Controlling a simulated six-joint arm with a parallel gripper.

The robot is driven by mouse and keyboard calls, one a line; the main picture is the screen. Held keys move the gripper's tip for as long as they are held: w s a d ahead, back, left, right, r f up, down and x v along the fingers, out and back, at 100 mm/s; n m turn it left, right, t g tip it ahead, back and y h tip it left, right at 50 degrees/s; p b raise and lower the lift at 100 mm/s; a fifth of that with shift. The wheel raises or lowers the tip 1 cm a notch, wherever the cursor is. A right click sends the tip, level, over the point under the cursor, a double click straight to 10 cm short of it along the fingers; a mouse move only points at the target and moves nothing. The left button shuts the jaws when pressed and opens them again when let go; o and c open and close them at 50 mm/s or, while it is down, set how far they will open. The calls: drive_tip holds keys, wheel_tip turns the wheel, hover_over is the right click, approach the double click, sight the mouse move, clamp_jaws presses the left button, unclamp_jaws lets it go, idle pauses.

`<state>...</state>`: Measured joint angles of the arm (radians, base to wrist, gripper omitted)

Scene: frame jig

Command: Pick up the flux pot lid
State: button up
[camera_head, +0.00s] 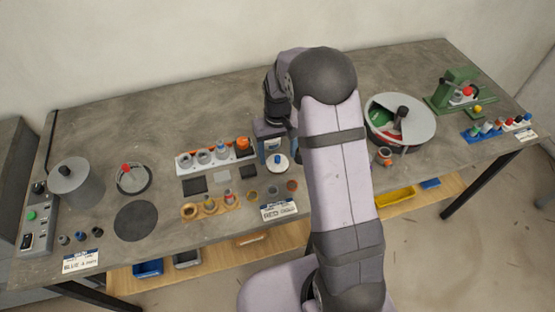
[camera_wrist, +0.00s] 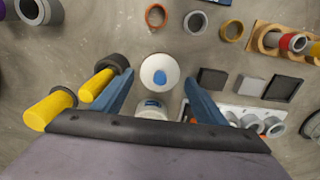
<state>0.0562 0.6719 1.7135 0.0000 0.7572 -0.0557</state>
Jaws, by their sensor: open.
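The flux pot lid, a white disc with a blue knob (camera_head: 279,162), is on the grey bench in front of my arm, knob up. In the wrist view the lid (camera_wrist: 160,72) lies near the centre, between and beyond my fingers. A white pot with a blue label (camera_wrist: 152,107) is beside it, nearer my palm and partly hidden by it. My gripper (camera_wrist: 160,82) is open and empty, its two blue fingers spread either side of the lid's line, pointing down. In the head view my gripper (camera_head: 272,142) is partly hidden by my arm.
Rings (camera_wrist: 156,15) lie just beyond the lid. Dark square pads (camera_wrist: 210,79) and a white rack (camera_head: 216,154) are to one side. Two yellow cylinders (camera_wrist: 48,108) stand close outside one finger. A round divided tray (camera_head: 418,122) is right of my arm.

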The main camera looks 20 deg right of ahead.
sight(278, 157)
drive_tip(key=shift+f, duration=1.15)
drive_tip(key=shift+c, duration=0.3)
drive_tip(key=c, duration=0.7)
drive_tip(key=shift+c, duration=0.2)
drive_tip(key=shift+r, duration=0.2)
wheel_tip(278, 157, up, 11)
drive_tip(key=shift+r, duration=0.2)
